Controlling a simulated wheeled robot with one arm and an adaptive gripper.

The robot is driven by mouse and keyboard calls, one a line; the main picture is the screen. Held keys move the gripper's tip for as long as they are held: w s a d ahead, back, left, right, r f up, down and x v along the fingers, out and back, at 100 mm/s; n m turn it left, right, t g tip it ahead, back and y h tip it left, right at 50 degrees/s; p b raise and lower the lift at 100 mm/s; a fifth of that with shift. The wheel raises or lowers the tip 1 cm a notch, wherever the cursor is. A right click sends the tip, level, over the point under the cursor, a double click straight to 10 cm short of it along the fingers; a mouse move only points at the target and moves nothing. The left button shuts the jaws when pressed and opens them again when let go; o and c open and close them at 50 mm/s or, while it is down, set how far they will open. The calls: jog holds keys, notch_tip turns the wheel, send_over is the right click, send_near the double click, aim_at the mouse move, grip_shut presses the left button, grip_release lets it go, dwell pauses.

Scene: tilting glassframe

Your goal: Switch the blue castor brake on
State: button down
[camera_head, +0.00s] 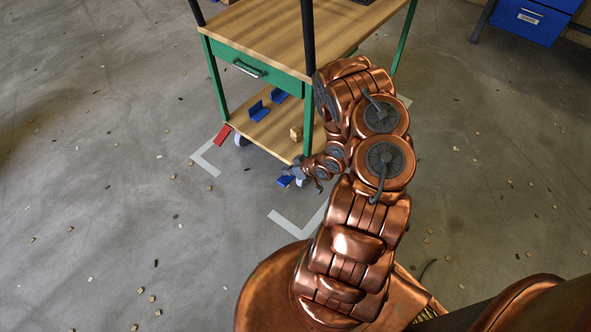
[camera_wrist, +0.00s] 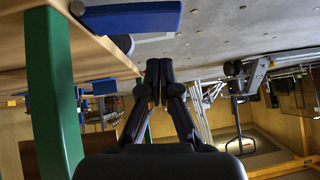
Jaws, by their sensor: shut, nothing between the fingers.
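The blue castor brake (camera_head: 285,181) is a small blue pedal at the trolley's near bottom corner, low over the floor. In the wrist view the blue pedal (camera_wrist: 130,17) is large at the top, with part of a pale castor wheel (camera_wrist: 123,42) beside it. My gripper (camera_head: 300,172) is close to this corner and partly overlaps the pedal in the head view. In the wrist view my gripper (camera_wrist: 158,70) has its dark fingertips together and empty, apart from the pedal in the picture. I cannot tell whether they touch it, or the pedal's exact tilt.
The trolley has green legs (camera_head: 307,130), a wooden lower shelf (camera_head: 262,137) with blue brackets (camera_head: 259,110) and a wooden block (camera_head: 296,133). A red pedal (camera_head: 222,135) is at its left corner. Floor tape (camera_head: 290,224) and small scattered bits lie around.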

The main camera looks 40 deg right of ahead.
aim_at(281, 178)
jog(key=shift+s+a+f+b, duration=0.1)
jog(key=shift+f+b, duration=0.05)
jog(key=shift+f, duration=0.75)
jog(key=shift+s+a+f+b, duration=0.1)
jog(key=shift+f+b, duration=0.05)
jog(key=shift+f, duration=0.7)
